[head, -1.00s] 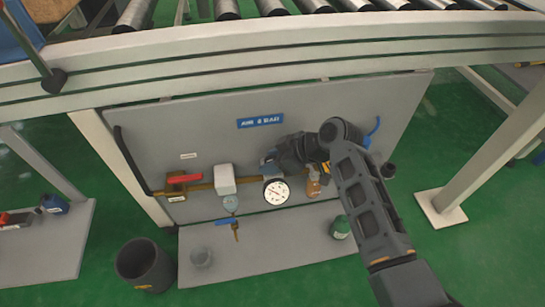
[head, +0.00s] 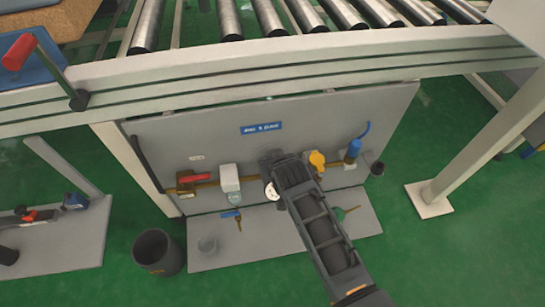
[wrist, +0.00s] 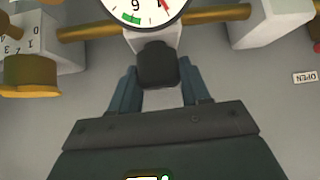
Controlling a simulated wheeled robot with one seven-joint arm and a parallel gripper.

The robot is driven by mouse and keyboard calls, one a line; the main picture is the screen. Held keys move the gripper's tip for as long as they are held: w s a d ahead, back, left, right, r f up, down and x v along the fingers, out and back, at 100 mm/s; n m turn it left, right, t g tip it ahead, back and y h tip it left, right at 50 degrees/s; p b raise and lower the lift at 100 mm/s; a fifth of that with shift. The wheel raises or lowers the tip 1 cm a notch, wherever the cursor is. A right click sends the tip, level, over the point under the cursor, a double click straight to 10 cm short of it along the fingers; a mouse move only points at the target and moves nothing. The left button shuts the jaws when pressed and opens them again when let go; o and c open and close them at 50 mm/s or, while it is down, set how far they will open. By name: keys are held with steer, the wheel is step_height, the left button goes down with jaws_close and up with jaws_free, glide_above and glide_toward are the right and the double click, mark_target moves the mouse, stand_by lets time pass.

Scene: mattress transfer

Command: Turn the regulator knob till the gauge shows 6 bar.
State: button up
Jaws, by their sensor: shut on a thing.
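The regulator knob (wrist: 158,66) is a dark, blocky knob below the gauge in the wrist view. My gripper (wrist: 160,88) has one blue-grey finger on each side of it and is shut on it. The white round gauge (wrist: 152,8) is cut off by the top edge, with part of its dial, a green band and a red mark visible. Its reading cannot be told.
The conveyor frame (head: 300,65) overhangs the panel. A black bin (head: 158,254) stands front left.

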mark_target(271, 188)
steer(key=shift+a+f+m+h+b, duration=0.15)
steer(key=shift+m+h+b, duration=0.3)
steer(key=shift+m+h, duration=0.5)
steer(key=shift+m+t+h+b, duration=0.3)
steer(key=shift+m+h+b, duration=0.25)
steer(key=shift+m, duration=0.5)
steer(key=o, duration=0.7)
steer(key=p+v, duration=0.2)
steer(key=v, duration=0.6)
steer(key=shift+w+p, duration=0.1)
steer(key=shift+p, duration=0.25)
